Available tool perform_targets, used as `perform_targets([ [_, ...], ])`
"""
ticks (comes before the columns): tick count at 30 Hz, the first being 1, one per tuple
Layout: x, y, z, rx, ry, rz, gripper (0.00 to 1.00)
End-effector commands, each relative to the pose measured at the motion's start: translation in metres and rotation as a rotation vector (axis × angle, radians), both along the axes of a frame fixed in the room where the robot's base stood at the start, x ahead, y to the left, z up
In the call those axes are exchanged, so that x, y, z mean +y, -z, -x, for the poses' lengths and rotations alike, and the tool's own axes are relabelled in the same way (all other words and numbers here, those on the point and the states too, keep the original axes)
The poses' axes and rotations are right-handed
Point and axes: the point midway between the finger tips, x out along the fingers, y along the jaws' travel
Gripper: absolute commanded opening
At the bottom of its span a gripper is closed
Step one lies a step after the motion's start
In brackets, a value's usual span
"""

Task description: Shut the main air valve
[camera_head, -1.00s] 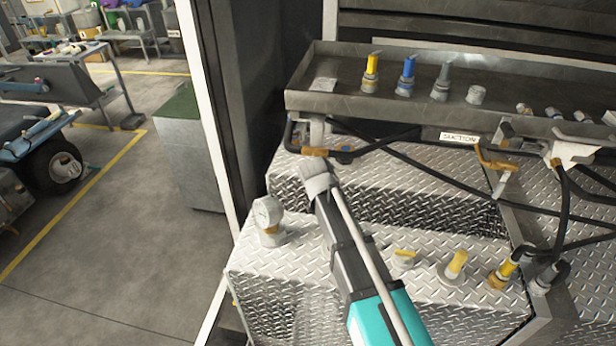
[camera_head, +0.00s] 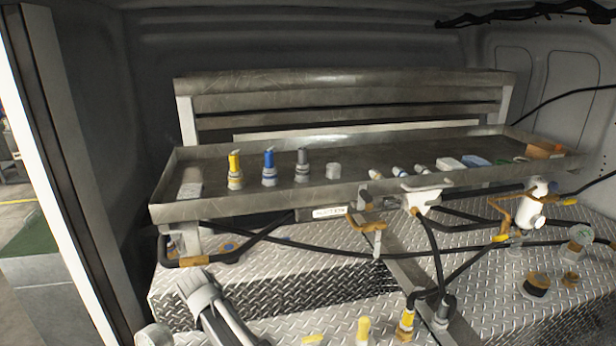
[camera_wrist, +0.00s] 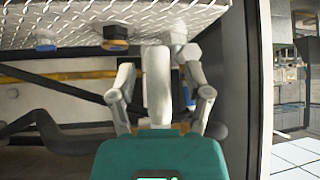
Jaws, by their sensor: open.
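In the head view, a valve with an orange-yellow handle (camera_head: 502,212) sits beside a white fitting (camera_head: 532,203) at the right. Another yellow-orange handle (camera_head: 366,224) hangs below the tray's front, near a small white label too small to read now. I cannot tell which is the main air valve. My gripper (camera_head: 196,288) is at the lower left, above the tread plate, well left of both handles. In the wrist view, my gripper (camera_wrist: 158,72) is open, with an orange fitting (camera_wrist: 115,38) and a blue one (camera_wrist: 45,40) beyond it.
A grey metal tray (camera_head: 330,196) holds yellow, blue and grey nozzles and other small items. Black hoses (camera_head: 300,246) cross in front of it above the tread plate (camera_head: 290,268). A door frame (camera_head: 70,180) is at the left.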

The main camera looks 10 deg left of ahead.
Motion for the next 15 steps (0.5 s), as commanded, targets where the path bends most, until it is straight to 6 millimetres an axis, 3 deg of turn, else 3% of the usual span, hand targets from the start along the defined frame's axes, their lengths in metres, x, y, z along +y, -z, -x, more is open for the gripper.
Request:
perform_targets([
  [11,-0.023,0.031,0.008,0.036,-0.043,0.120,0.64],
  [15,-0.042,0.030,0.001,0.051,-0.026,0.138,0.64],
])
